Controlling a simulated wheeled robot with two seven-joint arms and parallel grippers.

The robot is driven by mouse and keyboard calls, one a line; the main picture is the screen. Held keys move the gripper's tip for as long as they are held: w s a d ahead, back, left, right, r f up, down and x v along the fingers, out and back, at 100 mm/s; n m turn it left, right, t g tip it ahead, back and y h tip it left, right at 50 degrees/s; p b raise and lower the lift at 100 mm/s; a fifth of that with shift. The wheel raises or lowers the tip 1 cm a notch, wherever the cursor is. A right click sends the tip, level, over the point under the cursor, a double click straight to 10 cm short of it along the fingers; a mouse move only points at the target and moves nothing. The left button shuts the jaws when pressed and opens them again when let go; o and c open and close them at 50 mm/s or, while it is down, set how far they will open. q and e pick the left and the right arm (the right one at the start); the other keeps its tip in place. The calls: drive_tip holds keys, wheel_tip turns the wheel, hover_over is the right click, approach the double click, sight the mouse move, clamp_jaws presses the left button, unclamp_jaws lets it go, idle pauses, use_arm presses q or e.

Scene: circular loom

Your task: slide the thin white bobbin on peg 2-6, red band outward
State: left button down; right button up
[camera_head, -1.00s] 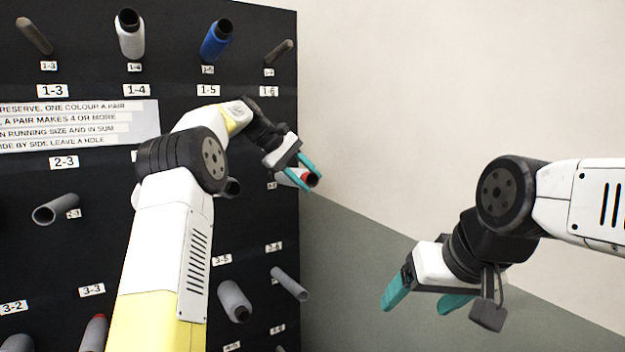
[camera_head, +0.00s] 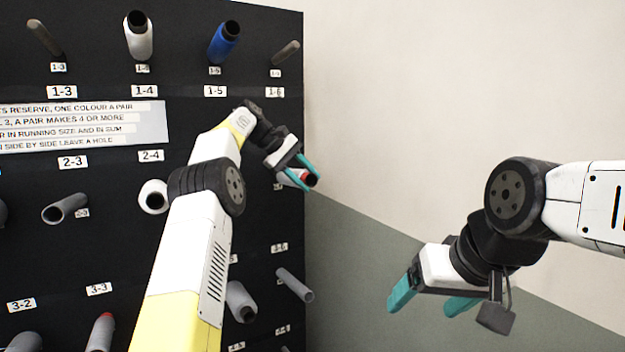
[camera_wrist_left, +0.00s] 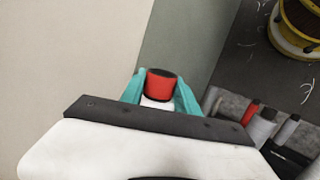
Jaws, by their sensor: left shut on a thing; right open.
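The thin white bobbin with a red band (camera_head: 306,178) is held between the teal fingers of my left gripper (camera_head: 303,172), at the right edge of the black board. Its red end points away from the board, toward the lower right. The left wrist view also shows the red band (camera_wrist_left: 161,85) between both fingers. The 2-6 place is mostly hidden behind this gripper; I cannot tell whether the bobbin is around the peg. My right gripper (camera_head: 432,298) is open and empty, in front of the wall at the right.
The black board (camera_head: 120,240) carries other bobbins: a white one (camera_head: 139,38) at 1-4, a blue one (camera_head: 223,42) at 1-5, a white one (camera_head: 153,196) at 2-4 and grey ones lower down. Peg 1-6 (camera_head: 285,52) is bare.

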use_arm(q)
drive_tip(key=shift+w+a, duration=0.1)
drive_tip(key=shift+w, duration=0.05)
idle(0.4)
drive_tip(key=shift+w+a, duration=0.1)
drive_tip(key=c, duration=0.8)
unclamp_jaws()
drive_tip(key=shift+c, duration=0.2)
